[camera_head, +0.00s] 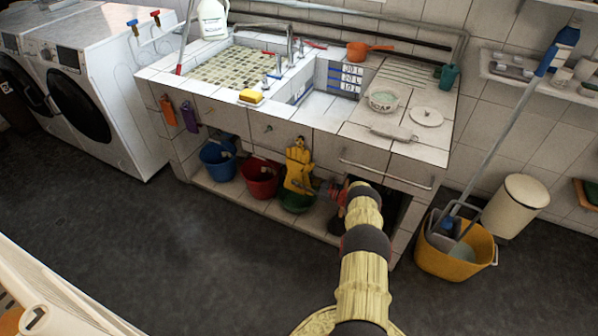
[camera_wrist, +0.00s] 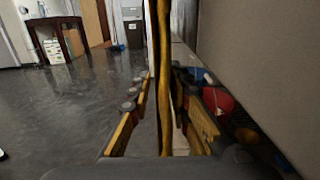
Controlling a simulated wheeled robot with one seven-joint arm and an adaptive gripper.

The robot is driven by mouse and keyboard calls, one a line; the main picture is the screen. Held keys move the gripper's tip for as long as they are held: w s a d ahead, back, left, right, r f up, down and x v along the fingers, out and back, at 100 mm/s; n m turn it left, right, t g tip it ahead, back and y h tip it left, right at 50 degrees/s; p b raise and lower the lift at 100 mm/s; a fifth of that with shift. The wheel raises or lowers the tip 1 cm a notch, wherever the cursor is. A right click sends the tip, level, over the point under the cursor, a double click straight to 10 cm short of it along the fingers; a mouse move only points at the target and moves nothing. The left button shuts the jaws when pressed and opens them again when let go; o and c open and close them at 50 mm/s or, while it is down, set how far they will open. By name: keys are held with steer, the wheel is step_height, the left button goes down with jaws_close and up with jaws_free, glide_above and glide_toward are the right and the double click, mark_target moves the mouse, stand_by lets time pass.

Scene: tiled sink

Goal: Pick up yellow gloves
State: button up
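The yellow gloves (camera_head: 298,165) hang from the front of the tiled sink counter, above the buckets. In the wrist view they show edge-on as a narrow vertical yellow strip (camera_wrist: 165,75) between my two fingers. My gripper (camera_head: 318,187) is at the gloves' lower right in the head view. In the wrist view my gripper (camera_wrist: 161,90) is open, with one finger on each side of the gloves. A gap shows between the left finger and the gloves; whether the right finger touches them I cannot tell.
Blue (camera_head: 217,160), red (camera_head: 260,178) and green (camera_head: 297,200) buckets stand under the counter (camera_head: 345,150). A yellow mop bucket (camera_head: 455,258) and a cream bin (camera_head: 515,205) are at the right. Washing machines (camera_head: 95,90) stand at the left. The dark floor (camera_head: 180,250) in front is clear.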

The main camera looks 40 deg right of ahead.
jaws_close()
steer(key=shift+r, duration=0.1)
steer(key=shift+r+p, duration=0.4)
steer(key=shift+r, duration=0.2)
steer(key=shift+s+a+r+p, duration=0.1)
steer(key=shift+a+r+p, duration=0.15)
steer(key=shift+p, duration=0.1)
steer(key=s+a+p, duration=0.3)
steer(key=a, duration=0.5)
steer(key=s+a+p, duration=0.3)
steer(key=a, duration=0.5)
steer(key=shift+s+f, duration=0.2)
steer(key=shift+s, duration=0.15)
